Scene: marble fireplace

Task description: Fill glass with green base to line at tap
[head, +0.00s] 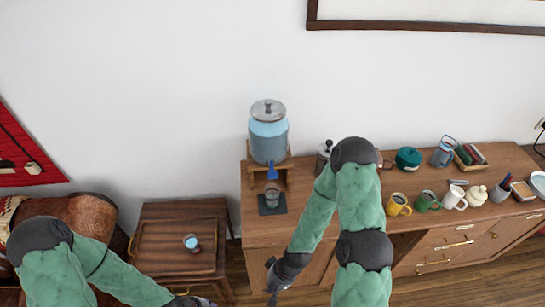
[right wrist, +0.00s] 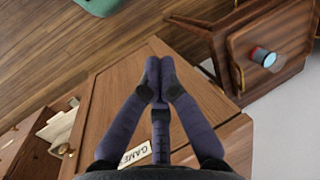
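A drink dispenser (head: 268,135) with a blue tap (head: 272,170) stands on a wooden stand on the sideboard. A clear glass (head: 272,190) is under the tap, on a dark mat (head: 269,210); its base color and line are too small to tell. Another glass (head: 192,242), with blue inside and a reddish base, stands on the low table at left; it also shows in the right wrist view (right wrist: 263,57). My right gripper (head: 272,290) is in front of the sideboard, below the mat, its fingers together and empty in the right wrist view (right wrist: 159,78). My left gripper (head: 190,301) is cut off by the bottom edge.
The sideboard top (head: 400,175) holds a yellow mug (head: 397,205), a green mug (head: 425,201), a white mug (head: 453,197), a teal pot (head: 408,158) and other items to the right. A low wooden table (head: 160,215) stands left. My right arm hides part of the sideboard.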

